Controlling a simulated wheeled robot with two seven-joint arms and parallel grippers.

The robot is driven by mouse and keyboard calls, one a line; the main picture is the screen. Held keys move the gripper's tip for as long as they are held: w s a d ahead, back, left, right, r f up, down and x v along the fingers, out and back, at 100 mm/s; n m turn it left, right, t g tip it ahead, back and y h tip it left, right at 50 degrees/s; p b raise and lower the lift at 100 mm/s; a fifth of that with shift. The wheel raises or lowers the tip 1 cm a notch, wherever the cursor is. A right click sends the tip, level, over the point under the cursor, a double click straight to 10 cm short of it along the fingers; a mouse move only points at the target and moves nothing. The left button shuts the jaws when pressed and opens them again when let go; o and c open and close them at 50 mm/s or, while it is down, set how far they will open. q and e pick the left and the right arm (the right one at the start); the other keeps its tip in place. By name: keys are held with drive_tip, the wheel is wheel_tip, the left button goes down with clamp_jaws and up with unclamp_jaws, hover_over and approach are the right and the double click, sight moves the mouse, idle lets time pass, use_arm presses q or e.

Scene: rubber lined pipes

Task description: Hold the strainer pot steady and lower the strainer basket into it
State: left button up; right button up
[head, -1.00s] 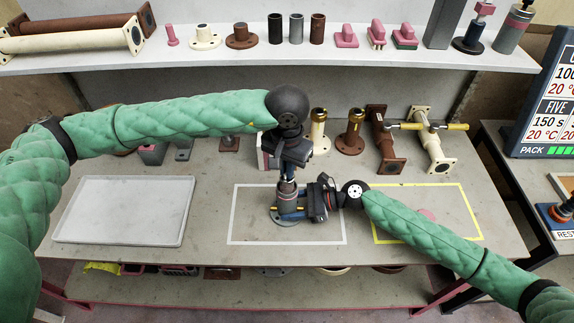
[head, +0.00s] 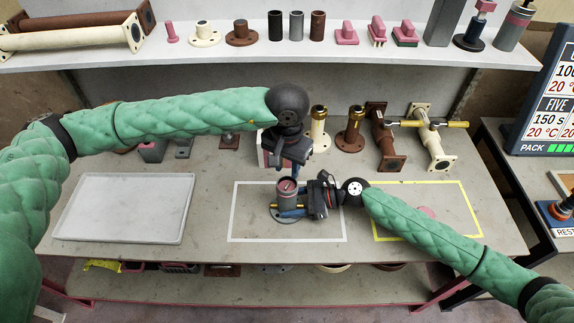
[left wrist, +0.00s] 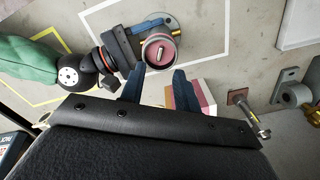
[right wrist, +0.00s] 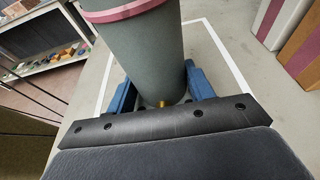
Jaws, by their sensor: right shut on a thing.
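The strainer pot (head: 288,201) is a grey cylinder with a pink band at its rim. It stands upright on its round base inside the white outlined square. My right gripper (head: 294,212) is shut around its lower body from the right; in the right wrist view the blue fingers (right wrist: 161,92) flank the pot (right wrist: 142,50). The strainer basket (left wrist: 160,54) sits inside the pot's mouth, its pink top and pale handle showing; its lower part is hidden. My left gripper (head: 293,172) is open and empty above and behind the pot; its fingers (left wrist: 156,84) are apart and clear of the handle.
A pink and white block (left wrist: 190,98) stands behind the pot, close to my left gripper. An empty grey tray (head: 125,211) lies at left. The yellow outlined area (head: 455,212) is at right.

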use_arm(q)
wheel_tip(320, 180, up, 12)
drive_tip(key=shift+f, duration=0.15)
idle(0.3)
idle(0.7)
use_arm(e)
drive_tip(key=o, duration=0.8)
drive_tip(key=shift+o, duration=0.2)
drive_tip(key=v, duration=1.2)
